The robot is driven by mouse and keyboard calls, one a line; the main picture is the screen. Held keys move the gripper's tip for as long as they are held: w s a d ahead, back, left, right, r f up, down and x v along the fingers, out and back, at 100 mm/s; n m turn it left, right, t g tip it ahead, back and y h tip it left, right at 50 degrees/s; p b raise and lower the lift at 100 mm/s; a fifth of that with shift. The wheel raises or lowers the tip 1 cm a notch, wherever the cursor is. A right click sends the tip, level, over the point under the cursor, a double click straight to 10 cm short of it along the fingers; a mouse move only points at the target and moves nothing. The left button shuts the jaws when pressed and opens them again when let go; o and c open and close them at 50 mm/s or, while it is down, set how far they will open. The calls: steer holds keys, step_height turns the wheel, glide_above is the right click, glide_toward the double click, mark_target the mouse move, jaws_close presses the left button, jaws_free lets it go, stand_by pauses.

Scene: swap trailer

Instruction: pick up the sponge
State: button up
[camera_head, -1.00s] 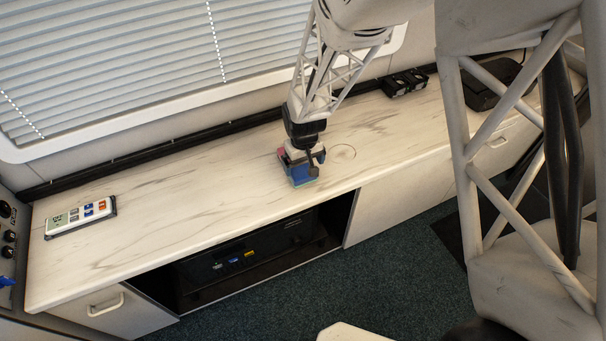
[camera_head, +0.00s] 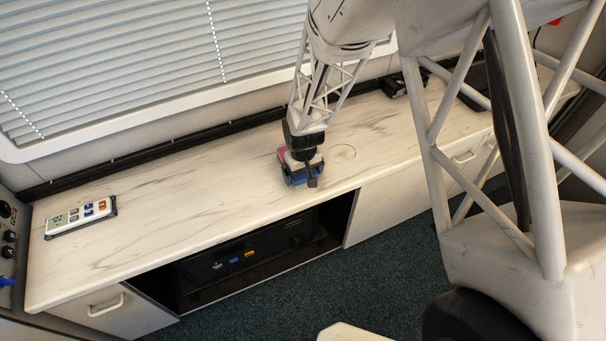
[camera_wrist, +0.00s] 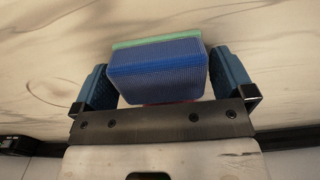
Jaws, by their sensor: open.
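The sponge (camera_wrist: 155,75) is a blue block with a green layer along one edge and a little red at the other. In the wrist view it lies between the two blue finger pads of my gripper (camera_wrist: 165,85). A gap shows at the left pad; the right pad is very close to the sponge, and I cannot tell whether it touches. In the head view my gripper (camera_head: 301,178) is low over the counter, pointing down. It hides most of the sponge there, and a red edge shows on the left.
The pale marbled counter (camera_head: 190,200) is mostly clear. A remote-like panel with coloured buttons (camera_head: 82,216) lies at the left. Dark objects (camera_head: 400,84) stand at the back right. Window blinds (camera_head: 150,60) rise behind, and an open shelf holds a black device (camera_head: 240,262) below.

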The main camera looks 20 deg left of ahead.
steer(key=shift+c, duration=0.2)
stand_by(0.4)
steer(key=c, duration=0.7)
steer(key=shift+c, duration=0.2)
steer(key=shift+r, duration=0.65)
steer(key=shift+s+d+r, duration=0.1)
steer(key=shift+s+r, duration=0.05)
steer(key=shift+r, duration=0.45)
steer(key=shift+s+d+r, duration=0.1)
steer(key=shift+r, duration=0.45)
steer(key=s+d+r, duration=0.1)
steer(key=s+d, duration=0.8)
steer(key=s, duration=0.3)
steer(key=shift+s+r, duration=0.15)
